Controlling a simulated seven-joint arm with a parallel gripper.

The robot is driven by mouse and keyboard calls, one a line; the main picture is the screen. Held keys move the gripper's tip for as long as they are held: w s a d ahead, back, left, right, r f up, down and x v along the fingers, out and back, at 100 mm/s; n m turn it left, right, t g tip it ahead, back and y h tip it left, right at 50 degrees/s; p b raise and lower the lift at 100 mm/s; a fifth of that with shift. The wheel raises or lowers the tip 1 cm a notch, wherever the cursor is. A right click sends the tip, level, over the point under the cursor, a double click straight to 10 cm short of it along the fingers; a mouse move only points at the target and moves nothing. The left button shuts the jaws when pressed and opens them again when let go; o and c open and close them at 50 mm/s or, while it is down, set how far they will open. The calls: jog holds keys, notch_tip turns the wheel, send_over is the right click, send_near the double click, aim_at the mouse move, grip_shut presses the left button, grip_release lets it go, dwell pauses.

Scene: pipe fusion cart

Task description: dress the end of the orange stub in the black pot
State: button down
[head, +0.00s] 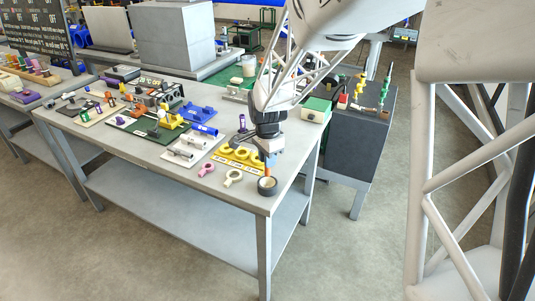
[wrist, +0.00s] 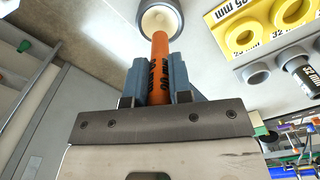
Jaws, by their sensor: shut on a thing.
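My gripper (head: 267,150) is shut on the orange stub (wrist: 160,50), which carries dark printed lettering. In the wrist view my two blue-grey fingers (wrist: 159,72) press on either side of it. The black pot (head: 267,187) stands near the front right corner of the bench, below my gripper. In the wrist view the pot (wrist: 142,30) shows a dark rim and a pale inside.
A yellow board with rings (head: 238,157) lies just left of my gripper. A pale ring tool (head: 233,177) and a pink one (head: 206,169) lie left of the pot. The bench's front edge (head: 200,184) is close. A green-topped box (head: 316,110) stands behind right.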

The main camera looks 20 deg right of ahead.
aim_at(268, 175)
jog(key=shift+f, duration=1.05)
jog(key=shift+f, duration=1.4)
dwell(1.3)
jog(key=shift+n, duration=1.7)
jog(key=m, duration=0.3)
jog(key=shift+m, duration=1.9)
